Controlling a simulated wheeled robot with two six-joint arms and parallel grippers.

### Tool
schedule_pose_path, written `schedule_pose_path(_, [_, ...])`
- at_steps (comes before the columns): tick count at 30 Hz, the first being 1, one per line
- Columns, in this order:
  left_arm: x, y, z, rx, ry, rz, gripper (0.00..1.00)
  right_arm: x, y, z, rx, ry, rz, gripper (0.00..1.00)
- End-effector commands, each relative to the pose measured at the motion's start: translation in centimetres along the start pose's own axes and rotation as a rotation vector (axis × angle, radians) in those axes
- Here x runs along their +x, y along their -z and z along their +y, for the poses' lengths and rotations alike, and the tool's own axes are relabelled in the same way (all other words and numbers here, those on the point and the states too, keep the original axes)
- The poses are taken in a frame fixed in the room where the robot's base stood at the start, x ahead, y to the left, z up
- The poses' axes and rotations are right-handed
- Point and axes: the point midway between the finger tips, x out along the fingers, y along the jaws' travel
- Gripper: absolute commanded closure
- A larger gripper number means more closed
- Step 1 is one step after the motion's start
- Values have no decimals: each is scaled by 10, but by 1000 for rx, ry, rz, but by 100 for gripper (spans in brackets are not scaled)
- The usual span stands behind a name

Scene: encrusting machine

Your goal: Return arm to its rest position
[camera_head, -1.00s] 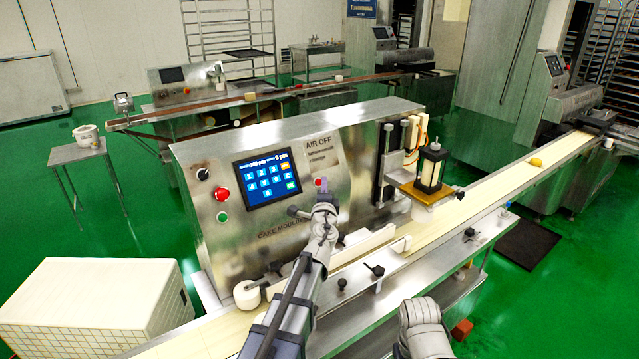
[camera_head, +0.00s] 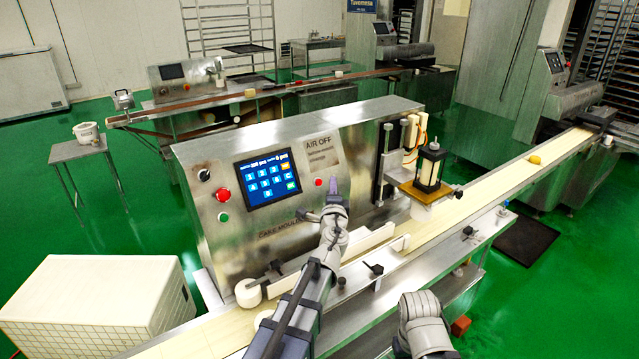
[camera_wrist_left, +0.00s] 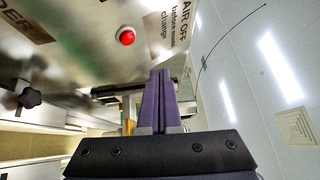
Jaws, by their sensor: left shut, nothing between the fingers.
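My left arm reaches in from the bottom of the head view, over the conveyor and in front of the machine's front panel. My left gripper (camera_head: 334,187) points at the panel, a little below and right of the red button (camera_head: 319,182). In the left wrist view its two purple fingers (camera_wrist_left: 161,100) lie together, shut with nothing between them. The red button also shows there (camera_wrist_left: 126,36), left of the fingertips and apart from them. Of my right arm only a pale grey part shows at the bottom; its gripper is not visible.
The steel machine (camera_head: 300,128) carries a lit touchscreen (camera_head: 267,178) and stands close behind my left arm. The conveyor belt (camera_head: 480,205) runs to the upper right with a yellow piece (camera_head: 535,159) on it. A white tiled block (camera_head: 95,290) stands at the left.

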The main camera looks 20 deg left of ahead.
Motion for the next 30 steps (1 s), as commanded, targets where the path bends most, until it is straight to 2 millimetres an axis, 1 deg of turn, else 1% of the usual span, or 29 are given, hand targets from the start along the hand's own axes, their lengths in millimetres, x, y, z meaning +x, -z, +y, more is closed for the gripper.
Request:
schedule_pose_path(9, [-2,-1,0,-12,-3,-8,100,0,0,0,0,0,0,50])
schedule_pose_path(11, [-6,-3,2,-46,-11,-33,100,0,0,0,0,0,0,50])
schedule_pose_path(14, [-22,-12,12,-159,-51,-120,100,0,0,0,0,0,0,50])
schedule_pose_path(17, [-50,-22,36,-317,-146,-254,100,0,0,0,0,0,0,50])
schedule_pose_path(20, [-87,-26,74,-464,-293,-392,100,0,0,0,0,0,0,50])
schedule_pose_path(21, [-104,-25,91,-514,-364,-446,100,0,0,0,0,0,0,50])
schedule_pose_path(23, [-134,-20,116,-578,-482,-522,100,0,0,0,0,0,0,50])
schedule_pose_path(24, [-156,-15,133,-615,-568,-569,100,0,0,0,0,0,0,50])
schedule_pose_path(26, [-191,-5,156,-657,-706,-634,100,0,0,0,0,0,0,50])
schedule_pose_path(27, [-215,3,169,-676,-797,-671,100,0,0,0,0,0,0,50])
schedule_pose_path(29, [-250,15,184,-695,-930,-717,100,0,0,0,0,0,0,50])
schedule_pose_path(30, [-272,23,191,-700,-1012,-741,100,0,0,0,0,0,0,50])
